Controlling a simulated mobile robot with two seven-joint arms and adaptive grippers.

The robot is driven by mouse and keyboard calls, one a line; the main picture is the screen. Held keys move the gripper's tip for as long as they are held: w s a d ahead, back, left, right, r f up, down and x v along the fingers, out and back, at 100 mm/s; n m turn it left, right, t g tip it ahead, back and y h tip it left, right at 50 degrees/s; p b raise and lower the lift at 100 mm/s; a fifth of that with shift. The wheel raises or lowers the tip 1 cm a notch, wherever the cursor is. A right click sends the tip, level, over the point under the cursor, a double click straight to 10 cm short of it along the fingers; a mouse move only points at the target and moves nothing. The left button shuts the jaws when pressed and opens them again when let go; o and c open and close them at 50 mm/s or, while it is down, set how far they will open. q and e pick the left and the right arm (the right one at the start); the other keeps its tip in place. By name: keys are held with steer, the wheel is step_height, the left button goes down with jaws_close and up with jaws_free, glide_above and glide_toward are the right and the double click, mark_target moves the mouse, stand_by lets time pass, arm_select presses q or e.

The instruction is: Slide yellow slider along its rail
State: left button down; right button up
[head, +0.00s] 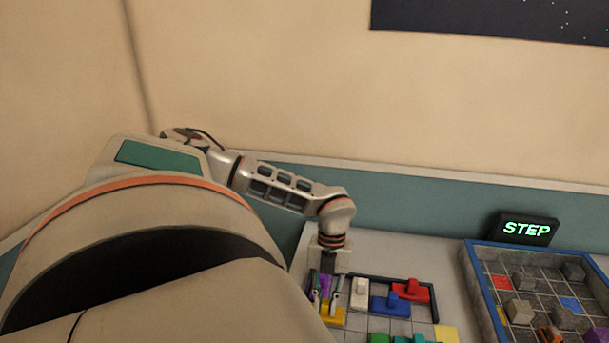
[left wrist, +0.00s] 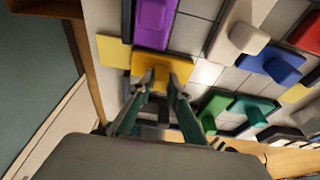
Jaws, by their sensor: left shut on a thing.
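The yellow slider (head: 336,318) is a flat block with a raised knob, near the left front of the slider board. It also shows in the left wrist view (left wrist: 150,59). My left gripper (head: 325,299) reaches down from above with its fingers on either side of the slider's knob, shut on it. In the left wrist view the fingertips (left wrist: 161,86) meet the knob, whose lower part is partly hidden between them. A purple slider (left wrist: 154,18) lies just beyond the yellow one. My right gripper is not in view.
White (head: 360,290), blue (head: 389,304) and red (head: 411,291) sliders sit right of the gripper. Green sliders (left wrist: 252,106) lie nearby. A pale yellow patch (head: 447,333) marks the board. A blue-rimmed tray (head: 478,285) with blocks and a STEP sign (head: 527,229) stand farther right.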

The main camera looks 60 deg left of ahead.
arm_select(q)
steer(key=shift+s+a, duration=0.85)
steer(key=shift+s, duration=0.2)
steer(key=shift+s+a, duration=0.85)
steer(key=shift+s, duration=0.15)
steer(key=c, duration=2.2)
jaws_free()
step_height(320, 180, up, 3)
steer(key=shift+f+p, duration=0.1)
steer(key=shift+p, duration=0.8)
steer(key=shift+r, duration=2.1)
